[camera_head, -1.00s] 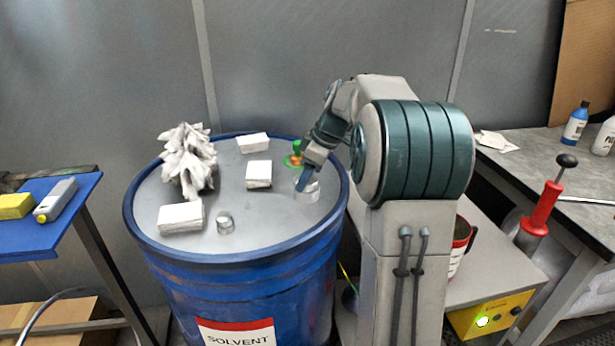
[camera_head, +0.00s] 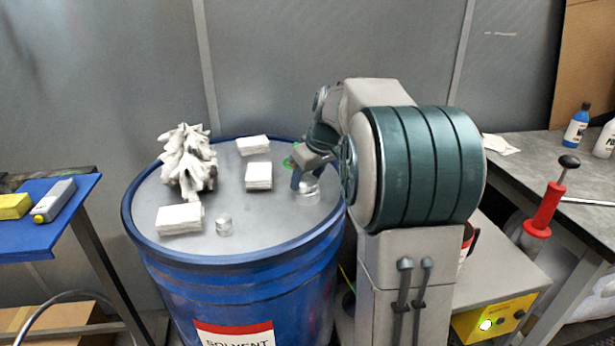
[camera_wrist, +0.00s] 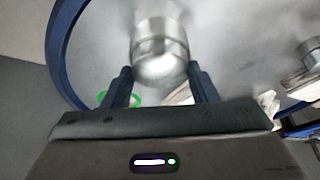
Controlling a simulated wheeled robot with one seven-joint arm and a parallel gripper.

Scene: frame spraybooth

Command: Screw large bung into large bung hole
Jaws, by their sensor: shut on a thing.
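The large bung is a silver cylinder (camera_head: 309,189) at the right side of the blue drum's grey lid (camera_head: 262,215). In the wrist view the bung (camera_wrist: 160,45) shows between the finger tips. My gripper (camera_head: 303,178) is shut on it; the fingers also show in the wrist view (camera_wrist: 162,80). The bung is low at the lid, but I cannot tell whether it sits in the large bung hole, which is hidden. A smaller silver cylinder (camera_head: 224,225) stands near the lid's front.
White blocks (camera_head: 259,176) and a crumpled white rag heap (camera_head: 188,163) lie on the lid. A green item (camera_head: 291,160) is partly hidden behind my gripper. A blue shelf (camera_head: 60,222) stands left, a grey bench (camera_head: 545,165) right. The lid's front is mostly clear.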

